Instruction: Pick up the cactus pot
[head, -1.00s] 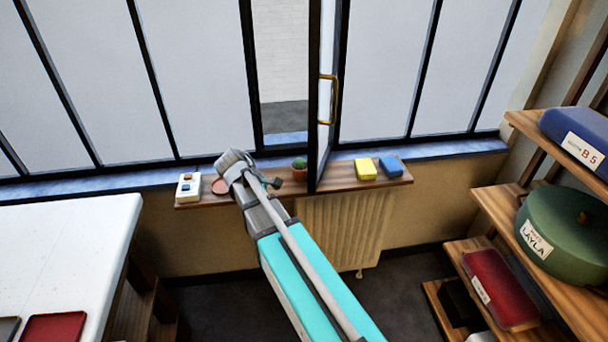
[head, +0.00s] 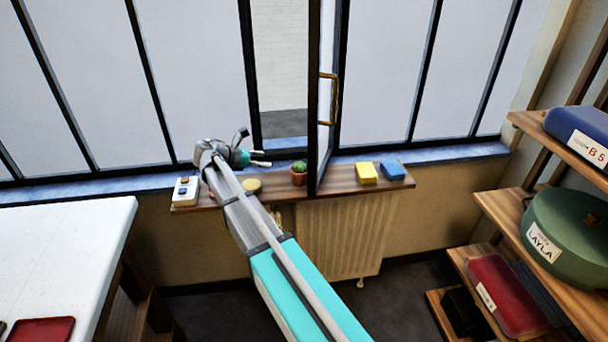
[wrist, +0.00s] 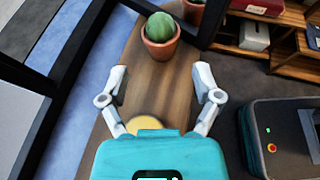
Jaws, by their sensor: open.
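The cactus pot (head: 299,177), a round green cactus in a small terracotta pot, stands upright on the wooden shelf below the window, just left of the open window frame. In the wrist view the cactus pot (wrist: 160,45) is ahead of my fingers, near the top middle. My gripper (head: 262,158) is left of the pot, its fingers pointing right towards it. In the wrist view my gripper (wrist: 160,76) is open and empty, with bare shelf between the fingertips and the pot beyond them, apart from them.
The open window frame (head: 322,110) stands close right of the pot. A yellow round disc (head: 252,185) lies on the shelf (head: 335,180) left of the pot. A yellow block (head: 367,173) and blue block (head: 392,170) lie to the right. A white box (head: 186,191) is at the left end.

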